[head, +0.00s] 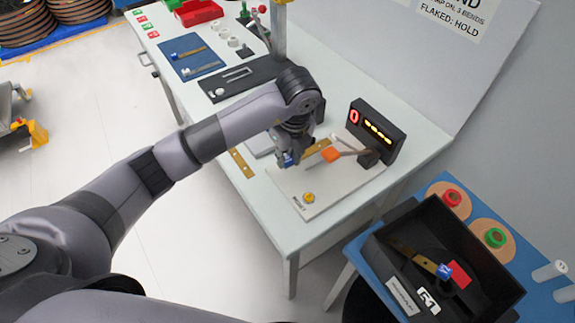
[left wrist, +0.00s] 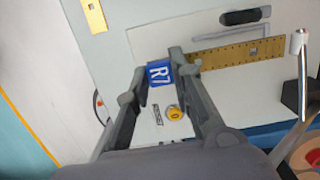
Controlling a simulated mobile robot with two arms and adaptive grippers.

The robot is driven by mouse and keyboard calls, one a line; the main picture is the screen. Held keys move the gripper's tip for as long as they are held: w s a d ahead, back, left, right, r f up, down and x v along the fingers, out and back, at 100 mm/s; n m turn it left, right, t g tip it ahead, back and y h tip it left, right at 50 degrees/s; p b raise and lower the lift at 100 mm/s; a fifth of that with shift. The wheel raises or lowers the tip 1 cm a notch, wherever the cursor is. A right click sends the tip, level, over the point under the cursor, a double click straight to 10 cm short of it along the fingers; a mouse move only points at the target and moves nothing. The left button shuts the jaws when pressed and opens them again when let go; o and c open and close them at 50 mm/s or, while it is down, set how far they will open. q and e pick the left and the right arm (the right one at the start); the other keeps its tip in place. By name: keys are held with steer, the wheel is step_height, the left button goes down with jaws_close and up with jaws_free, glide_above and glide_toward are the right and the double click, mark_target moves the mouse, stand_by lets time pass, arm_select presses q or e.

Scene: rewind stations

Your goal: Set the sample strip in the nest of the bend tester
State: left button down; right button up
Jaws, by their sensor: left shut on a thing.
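My left gripper (head: 287,157) is shut on the blue R7 tag end of a brass sample strip (head: 317,150). In the left wrist view the gripper (left wrist: 162,70) grips the blue tag, and the strip (left wrist: 235,54) extends to the right over the tester. The bend tester (head: 318,190) has a pale base plate with a yellow button, a lever with an orange grip (head: 330,154) and a black display reading a red 0 (head: 375,130). The nest cannot be made out clearly, and I cannot tell whether the strip touches the tester. My right gripper is not in view.
A loose brass strip (head: 241,163) lies on the table left of the tester. A black fixture (head: 240,78) and a blue mat (head: 187,57) with strips lie farther back. A black bin (head: 385,270) with a tagged strip stands at lower right beside red and green spools.

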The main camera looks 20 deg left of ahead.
arm_select(q)
step_height(320, 180, down, 4)
steer(key=shift+f, duration=0.1)
steer(key=shift+f, duration=0.15)
steer(key=c, duration=1.4)
jaws_free()
